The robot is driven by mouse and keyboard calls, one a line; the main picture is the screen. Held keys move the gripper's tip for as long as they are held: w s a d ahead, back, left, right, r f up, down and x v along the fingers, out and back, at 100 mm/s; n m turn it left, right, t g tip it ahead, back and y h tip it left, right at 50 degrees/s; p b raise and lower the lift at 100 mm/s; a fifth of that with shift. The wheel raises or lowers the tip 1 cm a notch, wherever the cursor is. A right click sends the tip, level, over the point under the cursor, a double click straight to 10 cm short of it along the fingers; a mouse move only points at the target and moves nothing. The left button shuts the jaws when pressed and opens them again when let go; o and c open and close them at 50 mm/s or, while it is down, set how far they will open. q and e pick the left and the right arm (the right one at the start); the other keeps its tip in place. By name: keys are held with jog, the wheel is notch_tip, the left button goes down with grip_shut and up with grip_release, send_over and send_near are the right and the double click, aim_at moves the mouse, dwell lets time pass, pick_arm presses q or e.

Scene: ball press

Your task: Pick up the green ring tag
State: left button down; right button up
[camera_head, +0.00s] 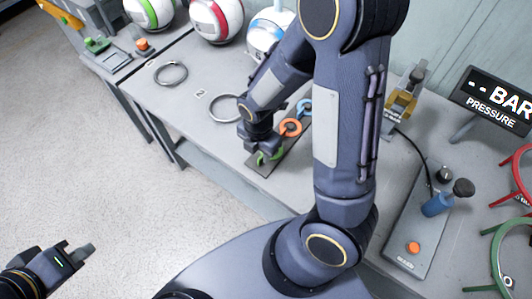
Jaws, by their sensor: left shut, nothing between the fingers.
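The green ring tag (276,154) lies at the near end of a dark strip (259,170) on the grey table. My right gripper (264,153) points down right over it and hides part of it. The fingers are too small and covered to tell whether they are open or shut, or whether they touch the tag. An orange ring tag (290,128) and a blue ring tag (304,106) lie further along the strip. My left gripper (88,250) is shut and empty over the floor at the lower left, far from the tags.
Three balls, green-white (150,12), red-white (216,18) and blue-white (265,35), stand at the back. Grey rings (171,73) lie on the table. A pressure display (497,101), a controller with an orange button (413,248), and red and green hoops (497,262) are right.

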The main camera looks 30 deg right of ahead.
aim_at(260, 158)
notch_tip(260, 158, down, 4)
jog(key=shift+r, duration=0.25)
jog(key=shift+c, duration=0.2)
grip_shut()
jog(key=shift+r, duration=0.15)
